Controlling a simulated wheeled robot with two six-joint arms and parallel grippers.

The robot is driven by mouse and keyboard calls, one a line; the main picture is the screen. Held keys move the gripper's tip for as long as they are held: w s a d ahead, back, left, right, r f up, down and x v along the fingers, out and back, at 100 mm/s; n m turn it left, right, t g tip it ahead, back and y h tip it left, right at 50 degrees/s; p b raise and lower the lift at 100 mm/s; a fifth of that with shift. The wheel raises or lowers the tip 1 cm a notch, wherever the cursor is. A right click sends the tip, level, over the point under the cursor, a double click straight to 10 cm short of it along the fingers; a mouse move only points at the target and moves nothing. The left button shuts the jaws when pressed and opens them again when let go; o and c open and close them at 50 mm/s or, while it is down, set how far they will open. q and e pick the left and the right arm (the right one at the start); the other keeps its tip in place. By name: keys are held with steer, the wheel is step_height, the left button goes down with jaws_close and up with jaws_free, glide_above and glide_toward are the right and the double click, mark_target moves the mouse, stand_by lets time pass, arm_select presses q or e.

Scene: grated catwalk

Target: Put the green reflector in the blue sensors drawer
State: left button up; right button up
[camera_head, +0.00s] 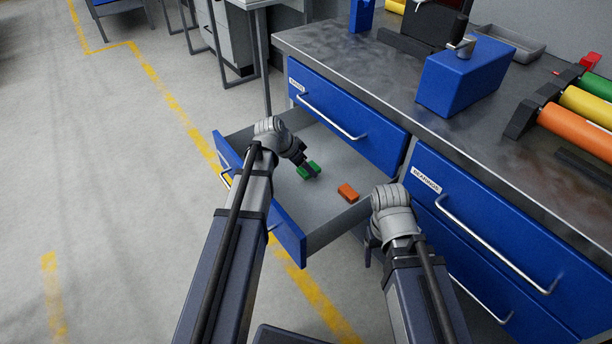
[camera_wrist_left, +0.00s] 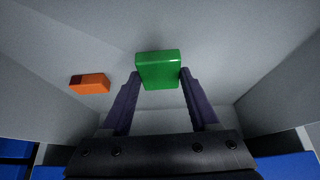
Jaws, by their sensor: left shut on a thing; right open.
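The green reflector (camera_head: 309,170) is a small green block inside the open blue-fronted drawer (camera_head: 290,233), over its grey floor. My left gripper (camera_head: 306,167) reaches down into this drawer and is shut on the reflector. In the left wrist view the reflector (camera_wrist_left: 158,68) sits between the two fingertips (camera_wrist_left: 158,78). I cannot tell whether it touches the floor. The open drawer's label does not show, so its name cannot be read. My right gripper (camera_head: 372,247) is open and empty, outside the drawer at its right, partly hidden by its wrist.
An orange block (camera_head: 348,193) lies in the open drawer, right of the reflector. Shut blue drawers with labels stand above it (camera_head: 345,118) and to the right (camera_head: 490,215). The bench top (camera_head: 345,45) holds a blue box (camera_head: 462,80) and coloured rolls. The floor at left is clear.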

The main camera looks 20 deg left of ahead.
arm_select(q)
steer(key=shift+f+b, duration=0.8)
steer(key=shift+f, duration=0.45)
arm_select(e)
steer(key=shift+f, duration=1.3)
arm_select(q)
steer(key=shift+f, duration=0.2)
steer(key=o, duration=1.3)
steer(key=shift+o, duration=0.2)
arm_select(e)
steer(key=shift+f, duration=0.15)
arm_select(q)
steer(key=shift+r, duration=0.1)
